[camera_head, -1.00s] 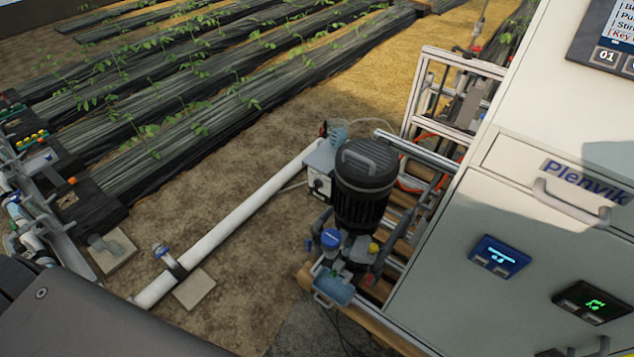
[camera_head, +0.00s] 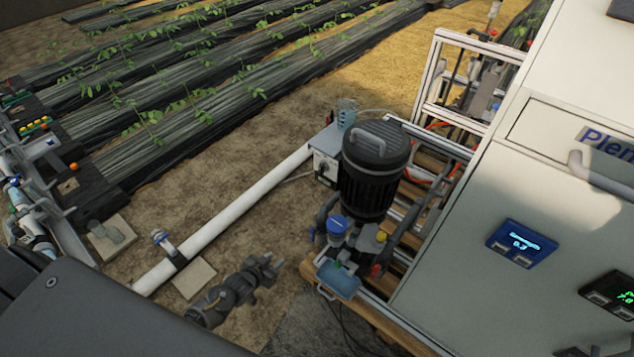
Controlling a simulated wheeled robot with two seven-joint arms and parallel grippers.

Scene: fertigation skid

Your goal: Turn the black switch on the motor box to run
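The motor box (camera_head: 330,142) is a small grey box on the left side of the black ribbed motor (camera_head: 372,180). Its front face shows a small dark switch (camera_head: 322,168) on a light plate; its exact setting is too small to read. My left gripper (camera_head: 268,267) is dark and hangs over the bare soil, below and left of the box, apart from it and touching nothing I can see. Whether its fingers are apart is too small to tell. My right gripper is not in view.
A blue-capped pump part (camera_head: 337,226) sits below the motor. The large pale cabinet (camera_head: 465,270) stands close on the right. Open soil lies between the pipe and the pump.

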